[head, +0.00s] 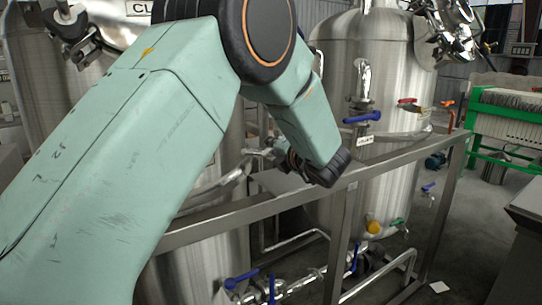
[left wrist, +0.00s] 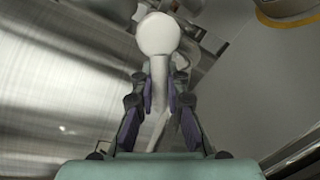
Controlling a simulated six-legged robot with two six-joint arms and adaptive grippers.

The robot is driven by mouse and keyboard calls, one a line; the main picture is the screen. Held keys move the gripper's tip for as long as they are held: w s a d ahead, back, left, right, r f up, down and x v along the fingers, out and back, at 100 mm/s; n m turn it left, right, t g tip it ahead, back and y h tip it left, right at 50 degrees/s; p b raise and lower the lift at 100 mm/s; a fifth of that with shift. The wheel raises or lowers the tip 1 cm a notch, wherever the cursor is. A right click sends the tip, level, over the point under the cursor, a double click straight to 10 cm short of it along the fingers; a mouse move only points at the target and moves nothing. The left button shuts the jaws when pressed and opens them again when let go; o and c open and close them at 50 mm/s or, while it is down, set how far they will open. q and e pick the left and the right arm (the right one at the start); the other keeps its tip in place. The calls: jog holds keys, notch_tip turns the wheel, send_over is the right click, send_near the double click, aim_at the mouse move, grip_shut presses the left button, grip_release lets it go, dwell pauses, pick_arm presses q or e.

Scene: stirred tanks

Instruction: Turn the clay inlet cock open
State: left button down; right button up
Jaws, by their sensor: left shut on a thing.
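The sign with the letters "CL" (head: 140,8) is at the top left in the head view, on the steel tank (head: 40,75) behind my left arm. My left gripper (head: 277,157) is at the pipe fittings by this tank, partly hidden by my own wrist. In the left wrist view my left gripper (left wrist: 161,92) has its purple-padded fingers closed on a pale lever-like handle (left wrist: 160,72). A round pale end (left wrist: 158,34) shows beyond the fingertips. I take this handle to be the clay inlet cock's. The valve body is mostly hidden. My right gripper is not in view.
A second steel tank (head: 385,65) stands to the right, with a blue-handled valve (head: 362,117) and a red-handled one (head: 407,101). A metal frame rail (head: 235,214) crosses in front. Lower blue-handled valves (head: 242,279) sit on pipes below. A green rack (head: 510,112) is far right.

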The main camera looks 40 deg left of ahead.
pick_arm(q)
jog(key=shift+w+d+n+b, duration=0.1)
jog(key=shift+n+b, duration=0.2)
jog(key=shift+b, duration=0.1)
jog(key=c, duration=1.4)
grip_release()
jog(key=shift+d, duration=0.15)
jog(key=shift+o, duration=0.2)
jog(key=v, duration=0.7)
